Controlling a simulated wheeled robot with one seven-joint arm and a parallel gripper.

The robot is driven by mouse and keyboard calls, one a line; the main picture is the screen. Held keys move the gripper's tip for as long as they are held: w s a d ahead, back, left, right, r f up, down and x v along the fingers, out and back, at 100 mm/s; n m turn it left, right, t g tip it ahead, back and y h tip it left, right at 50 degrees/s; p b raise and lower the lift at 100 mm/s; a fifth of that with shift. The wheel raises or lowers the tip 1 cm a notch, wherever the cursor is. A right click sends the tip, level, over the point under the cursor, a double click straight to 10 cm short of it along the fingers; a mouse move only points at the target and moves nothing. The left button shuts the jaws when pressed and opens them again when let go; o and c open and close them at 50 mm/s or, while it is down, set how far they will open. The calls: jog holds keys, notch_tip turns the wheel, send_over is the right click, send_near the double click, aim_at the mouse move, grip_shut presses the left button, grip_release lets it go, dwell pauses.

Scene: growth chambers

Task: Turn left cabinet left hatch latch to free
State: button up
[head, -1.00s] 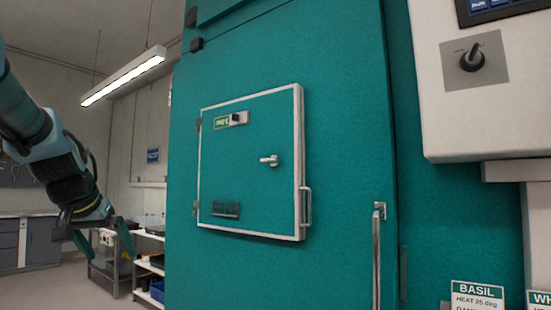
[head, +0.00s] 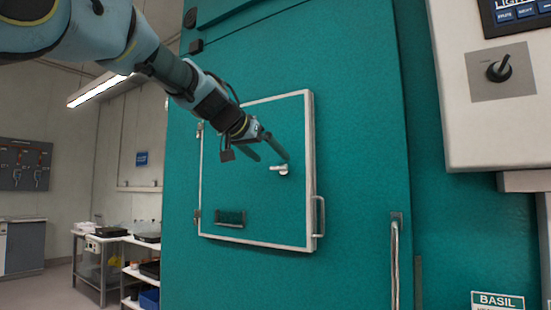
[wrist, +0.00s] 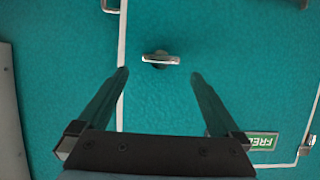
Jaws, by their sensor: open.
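The hatch (head: 262,205) is a teal panel with a pale frame on the teal cabinet (head: 362,150). Its latch (head: 279,169) is a small silver lever lying about level, right of the hatch's middle. In the wrist view the latch (wrist: 160,59) shows as a short bar across a dark hub, just beyond the fingertips and between their lines. My gripper (head: 270,152) is open and empty in front of the hatch, close to the latch; it also shows in the wrist view (wrist: 158,75). A green label (wrist: 262,142) reading "FREE" is partly cut by the right finger's base.
A pull handle (head: 319,216) stands out at the hatch's right edge, and a long vertical handle (head: 395,265) is lower right. A pale control box (head: 500,120) with a dark knob is at right. Shelving (head: 115,255) stands at left.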

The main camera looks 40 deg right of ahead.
aim_at(288, 169)
jog(key=shift+p+x, duration=0.4)
jog(key=shift+x, duration=1.65)
jog(key=shift+c, duration=0.2)
jog(key=c, duration=1.3)
jog(key=shift+o, duration=0.2)
jog(key=shift+f, duration=0.1)
